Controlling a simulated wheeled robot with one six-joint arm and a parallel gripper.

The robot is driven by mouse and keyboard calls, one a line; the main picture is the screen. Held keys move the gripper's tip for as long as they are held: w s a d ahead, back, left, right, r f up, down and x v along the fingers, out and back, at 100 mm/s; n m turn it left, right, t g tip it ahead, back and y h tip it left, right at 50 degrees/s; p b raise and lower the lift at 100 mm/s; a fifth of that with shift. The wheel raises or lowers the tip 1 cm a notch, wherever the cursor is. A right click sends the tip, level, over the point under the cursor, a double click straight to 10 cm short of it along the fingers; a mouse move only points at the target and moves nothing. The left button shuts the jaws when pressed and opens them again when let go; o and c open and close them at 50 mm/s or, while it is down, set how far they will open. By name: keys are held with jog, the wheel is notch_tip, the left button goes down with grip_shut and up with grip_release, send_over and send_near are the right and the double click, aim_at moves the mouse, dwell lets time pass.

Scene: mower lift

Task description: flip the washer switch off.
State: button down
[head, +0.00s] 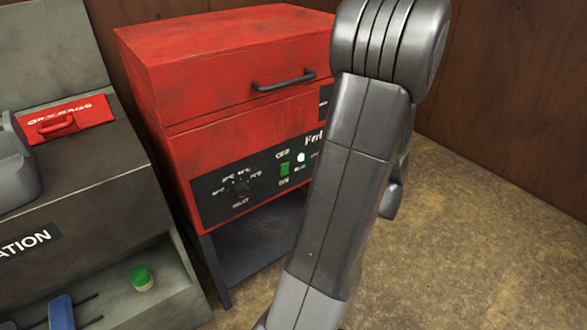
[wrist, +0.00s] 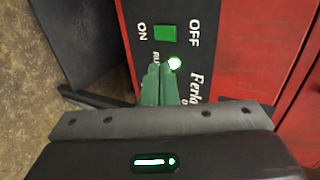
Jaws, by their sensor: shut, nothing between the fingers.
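The washer is a red box (head: 215,75) with a black front panel (head: 215,198). Its green rocker switch (head: 284,169) sits between the OFF label above and the ON label below; which side is pressed in is too small to tell. In the wrist view the switch (wrist: 166,34) shows beyond my fingertips, with OFF on its right and ON on its left. The round lamp (head: 301,157) beside the switch glows whitish green. My gripper (wrist: 159,69) has green fingers shut together and empty, in front of the panel near the lamp (wrist: 174,63). In the head view my arm hides the gripper.
A dial (head: 240,187) sits left of the switch. A black handle (head: 284,81) juts from the washer's upper front. A grey station (head: 80,185) at left holds a red box (head: 66,117), a green-capped jar (head: 141,278) and a blue-handled tool (head: 61,312). Floor at right is clear.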

jog(key=b, duration=0.2)
send_near(285, 166)
notch_tip(285, 166, down, 4)
jog(key=w+a, duration=0.1)
jog(key=w, duration=0.1)
jog(key=w+a, duration=0.1)
jog(key=shift+w+a+r, duration=0.25)
jog(key=shift+w+r, duration=0.05)
jog(key=shift+r, duration=0.05)
jog(key=shift+w+a+r, duration=0.1)
jog(key=shift+w+a, duration=0.35)
jog(key=shift+w, duration=0.2)
jog(key=shift+p, duration=0.3)
jog(key=shift+w+a+r+g+p, duration=0.25)
jog(key=shift+r+g+p, duration=0.1)
jog(key=shift+p, duration=0.4)
jog(key=shift+f, duration=0.3)
jog(key=shift+r, duration=0.1)
